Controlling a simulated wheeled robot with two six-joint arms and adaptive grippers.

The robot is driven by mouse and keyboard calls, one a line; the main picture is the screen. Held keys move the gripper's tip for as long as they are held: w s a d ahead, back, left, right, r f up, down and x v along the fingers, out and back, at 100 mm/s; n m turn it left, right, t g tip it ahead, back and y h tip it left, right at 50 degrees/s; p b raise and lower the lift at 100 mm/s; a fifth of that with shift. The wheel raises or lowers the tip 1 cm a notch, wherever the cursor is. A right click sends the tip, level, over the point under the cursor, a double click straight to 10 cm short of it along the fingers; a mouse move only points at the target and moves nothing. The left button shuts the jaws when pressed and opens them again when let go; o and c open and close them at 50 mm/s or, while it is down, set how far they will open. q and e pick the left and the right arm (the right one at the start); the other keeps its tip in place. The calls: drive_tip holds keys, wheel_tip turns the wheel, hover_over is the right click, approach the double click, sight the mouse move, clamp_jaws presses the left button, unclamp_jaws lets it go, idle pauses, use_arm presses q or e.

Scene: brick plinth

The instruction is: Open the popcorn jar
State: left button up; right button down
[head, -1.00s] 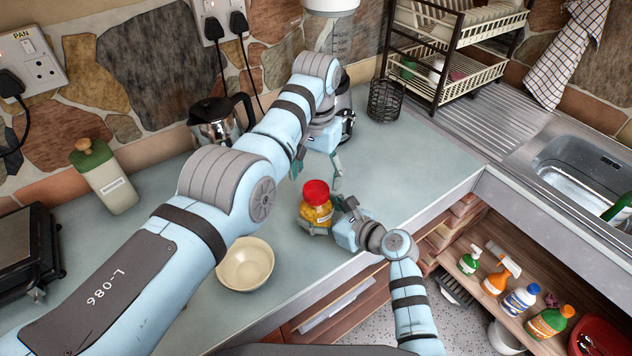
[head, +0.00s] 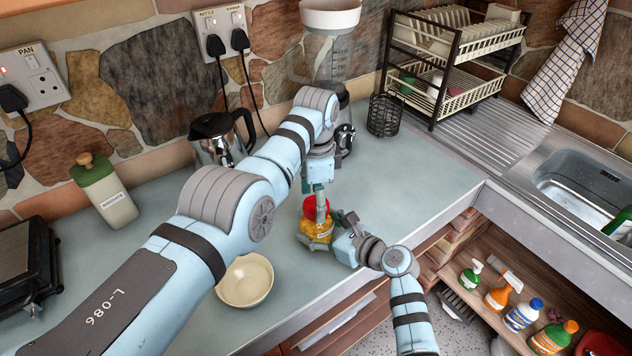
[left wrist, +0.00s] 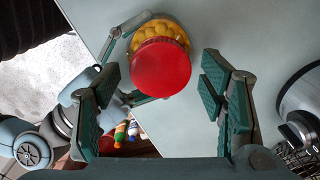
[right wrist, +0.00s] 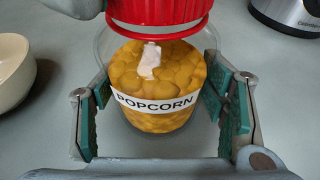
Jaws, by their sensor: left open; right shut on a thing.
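The popcorn jar (head: 317,230) is clear with yellow contents and a POPCORN label, which reads in the right wrist view (right wrist: 158,104). Its red lid (head: 316,207) is on top and shows as a red disc in the left wrist view (left wrist: 160,66). My right gripper (head: 330,236) is shut on the jar's body from the right, with a pad on each side in the right wrist view (right wrist: 165,105). My left gripper (head: 318,195) points down over the lid. It is open, with its green-padded fingers (left wrist: 168,85) apart and the lid between and ahead of them.
A cream bowl (head: 245,280) stands left of the jar. A kettle (head: 217,138), a blender (head: 332,50) and a black wire holder (head: 384,115) stand at the back. The sink (head: 585,180) is right. The worktop right of the jar is clear.

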use_arm(q)
drive_tip(key=shift+f, duration=0.3)
drive_tip(key=c, duration=1.2)
drive_tip(key=n, duration=1.2)
drive_tip(key=shift+d, duration=0.1)
drive_tip(key=shift+r, duration=0.15)
drive_tip(key=shift+r, duration=1)
